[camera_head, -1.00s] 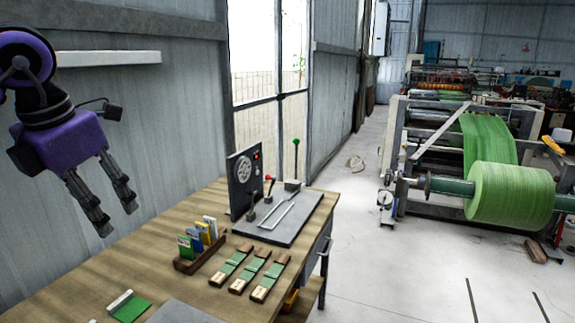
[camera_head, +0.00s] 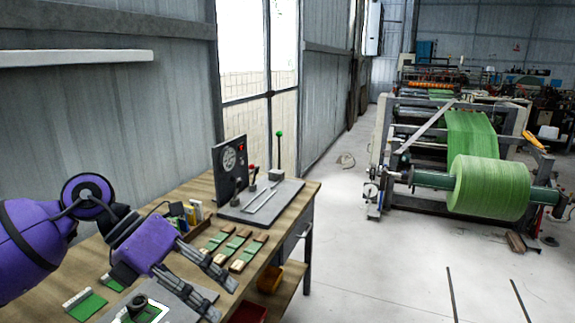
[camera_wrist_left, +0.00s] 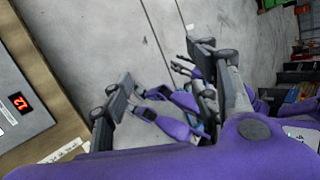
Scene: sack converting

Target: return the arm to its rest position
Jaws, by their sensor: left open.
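My left gripper (camera_head: 222,290), purple with dark fingers, reaches in from the left in the head view, over the front part of the wooden workbench (camera_head: 195,190). Its two fingers are apart and nothing is between them. In the left wrist view the open fingers (camera_wrist_left: 155,95) show above the grey floor, with purple and dark parts of my own body beyond them. The bench edge (camera_wrist_left: 45,85) lies left of the fingers there. My right gripper cannot be made out in the head view.
A control panel (camera_head: 230,165) with levers stands at the bench's far end. Several green-and-brown pieces (camera_head: 240,245) and a green card (camera_head: 85,303) lie on the bench.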

